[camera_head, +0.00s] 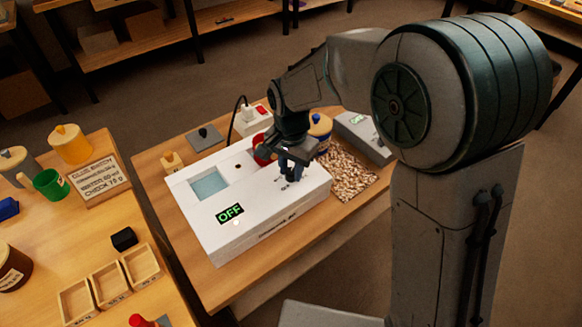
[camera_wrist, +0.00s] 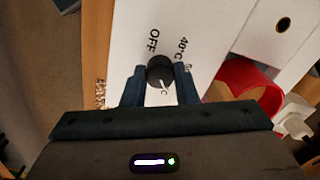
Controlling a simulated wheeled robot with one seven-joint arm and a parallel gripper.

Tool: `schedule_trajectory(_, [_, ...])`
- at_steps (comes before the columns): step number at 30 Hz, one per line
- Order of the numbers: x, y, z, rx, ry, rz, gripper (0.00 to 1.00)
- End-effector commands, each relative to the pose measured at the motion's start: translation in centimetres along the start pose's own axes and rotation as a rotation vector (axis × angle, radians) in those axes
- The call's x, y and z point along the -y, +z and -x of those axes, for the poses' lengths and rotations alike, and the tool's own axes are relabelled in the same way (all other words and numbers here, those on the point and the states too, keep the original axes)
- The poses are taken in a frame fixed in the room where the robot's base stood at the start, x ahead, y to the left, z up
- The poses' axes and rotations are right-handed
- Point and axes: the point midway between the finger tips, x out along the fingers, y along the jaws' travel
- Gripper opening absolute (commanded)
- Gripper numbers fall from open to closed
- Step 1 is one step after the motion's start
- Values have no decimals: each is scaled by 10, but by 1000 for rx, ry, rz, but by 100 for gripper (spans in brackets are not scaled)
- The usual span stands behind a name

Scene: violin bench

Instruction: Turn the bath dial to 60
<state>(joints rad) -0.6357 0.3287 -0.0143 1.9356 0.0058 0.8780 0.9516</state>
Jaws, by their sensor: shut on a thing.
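The bath is a white box (camera_head: 262,228) on the middle table, with a square water opening (camera_head: 209,184) and a green-lit display (camera_head: 230,213) reading OFF. My gripper (camera_head: 289,172) reaches down onto the right part of its top and hides the dial in the head view. In the wrist view the dial is a round black knob (camera_wrist: 159,70) with a white pointer line directed toward the bottom of the picture, slightly right. My gripper (camera_wrist: 160,88) is shut on the dial, one finger on each side. The labels OFF and 40°C show beside it; another is partly hidden by the right finger.
A red container (camera_wrist: 238,78) stands close beside the bath. Wood chips (camera_head: 347,172) and a grey device (camera_head: 362,135) lie to the right. A white socket box (camera_head: 252,119) is behind. The left table holds a sign (camera_head: 101,182) and small wooden trays (camera_head: 110,284).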

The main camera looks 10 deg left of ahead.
Motion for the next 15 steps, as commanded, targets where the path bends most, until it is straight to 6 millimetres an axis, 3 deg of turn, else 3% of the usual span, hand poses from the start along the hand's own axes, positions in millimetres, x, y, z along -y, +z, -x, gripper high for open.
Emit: schedule_trajectory(15, [2,-1,3,-4,-8,-112,4])
